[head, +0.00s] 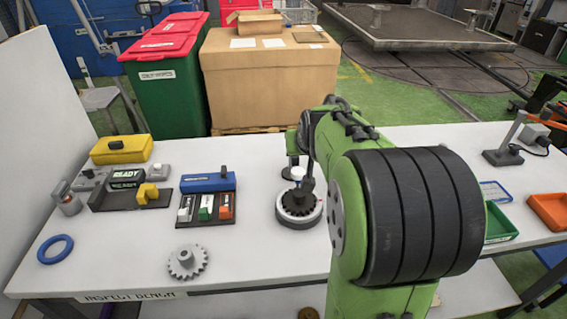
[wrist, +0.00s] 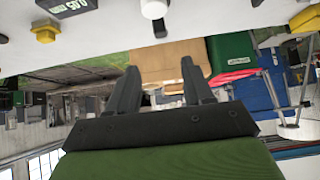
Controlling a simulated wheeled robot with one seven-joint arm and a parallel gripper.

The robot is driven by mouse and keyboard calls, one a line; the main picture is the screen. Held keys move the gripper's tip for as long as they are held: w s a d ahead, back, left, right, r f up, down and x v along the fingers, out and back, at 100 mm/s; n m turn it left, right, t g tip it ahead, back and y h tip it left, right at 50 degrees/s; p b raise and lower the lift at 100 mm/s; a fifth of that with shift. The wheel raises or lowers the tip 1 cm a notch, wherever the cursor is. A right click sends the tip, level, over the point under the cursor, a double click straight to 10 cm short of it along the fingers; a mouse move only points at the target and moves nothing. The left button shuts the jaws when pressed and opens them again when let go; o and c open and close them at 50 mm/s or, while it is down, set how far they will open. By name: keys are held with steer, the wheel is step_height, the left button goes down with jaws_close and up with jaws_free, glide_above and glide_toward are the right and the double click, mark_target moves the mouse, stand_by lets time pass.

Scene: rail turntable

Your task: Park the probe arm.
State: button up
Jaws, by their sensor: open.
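My gripper (wrist: 160,68) is open in the wrist view, with nothing between its two dark fingers. A short white and black post (head: 292,170) stands behind the turntable. The wrist view, upside down, shows a white cylinder (wrist: 153,8) and a dark display unit (wrist: 68,6) with a yellow knob (wrist: 45,30) beside it. I cannot tell which part is the probe arm.
On the bench (head: 130,245) are a READY display fixture (head: 125,179), a yellow box (head: 121,149), a blue case (head: 208,182), a block rack (head: 205,208), a grey gear (head: 187,262) and a blue ring (head: 55,249). Green (head: 500,225) and orange (head: 548,211) trays lie right.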

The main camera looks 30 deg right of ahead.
mark_target(295, 165)
steer(key=b+x, duration=0.1)
steer(key=x, duration=1.4)
steer(key=shift+w+f, duration=0.1)
steer(key=shift+w, duration=0.15)
jaws_close()
